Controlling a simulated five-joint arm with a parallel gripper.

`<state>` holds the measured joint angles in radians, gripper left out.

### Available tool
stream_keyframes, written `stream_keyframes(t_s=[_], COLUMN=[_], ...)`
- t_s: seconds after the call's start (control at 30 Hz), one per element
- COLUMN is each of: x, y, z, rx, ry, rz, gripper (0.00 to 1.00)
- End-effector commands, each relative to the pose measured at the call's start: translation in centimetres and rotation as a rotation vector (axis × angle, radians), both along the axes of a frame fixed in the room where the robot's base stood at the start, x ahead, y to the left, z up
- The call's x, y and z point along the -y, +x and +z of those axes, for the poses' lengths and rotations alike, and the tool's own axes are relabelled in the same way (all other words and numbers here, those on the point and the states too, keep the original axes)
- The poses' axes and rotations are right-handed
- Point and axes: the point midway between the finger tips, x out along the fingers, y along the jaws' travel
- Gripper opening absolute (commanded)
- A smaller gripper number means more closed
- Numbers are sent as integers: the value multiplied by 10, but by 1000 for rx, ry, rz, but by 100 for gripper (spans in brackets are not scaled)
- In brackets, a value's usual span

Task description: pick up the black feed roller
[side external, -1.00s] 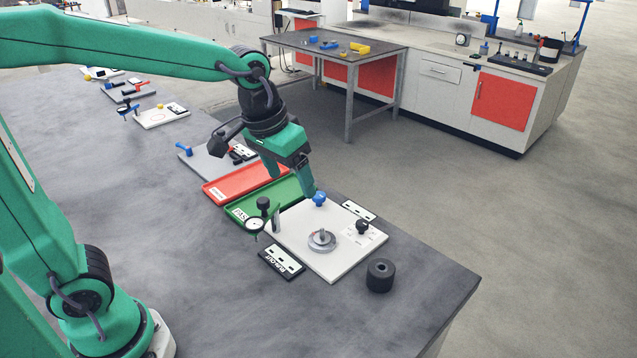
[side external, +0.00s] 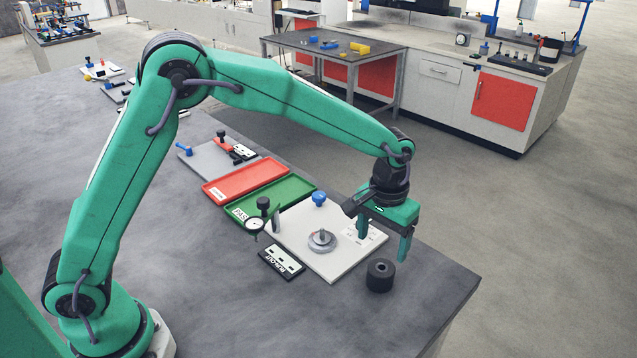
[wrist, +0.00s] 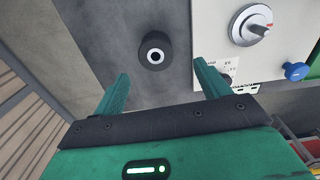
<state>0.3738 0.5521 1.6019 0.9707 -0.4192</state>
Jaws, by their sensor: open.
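The black feed roller (side external: 380,276) stands upright on the dark bench top, just off the near right corner of the white fixture plate (side external: 292,232). In the wrist view, the roller (wrist: 150,40) shows a pale ring around its central bore. My gripper (side external: 383,240) is open and empty. It hangs above the bench, over the plate's right corner and a little short of the roller. In the wrist view, the roller lies beyond the two fingertips (wrist: 161,68), roughly in line with the gap between them, and apart from both.
A metal hub (side external: 321,241) and a blue knob (side external: 319,199) stand on the plate. A dial gauge (side external: 254,224) and black label block (side external: 282,263) lie left of it. Green (side external: 290,186) and red (side external: 222,193) trays sit behind. Bench is clear around the roller; its edge is close on the right.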

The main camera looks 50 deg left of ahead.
Motion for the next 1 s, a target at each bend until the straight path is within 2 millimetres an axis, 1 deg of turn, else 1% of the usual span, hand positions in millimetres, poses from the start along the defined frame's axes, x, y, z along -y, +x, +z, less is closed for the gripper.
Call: stream_keyframes(t_s=[0.03, 0.17, 0.43, 0.7, 1.0], x=[4, 9, 9, 9, 8], y=[1, 3, 4, 3, 3], z=[-6, -13, -18, -38, -44], rx=[-8, -15, -16, -18, -16], ry=[3, 6, 6, 7, 6], rz=[-1, 0, 1, 1, 1], gripper=[75, 75, 75, 75, 75])
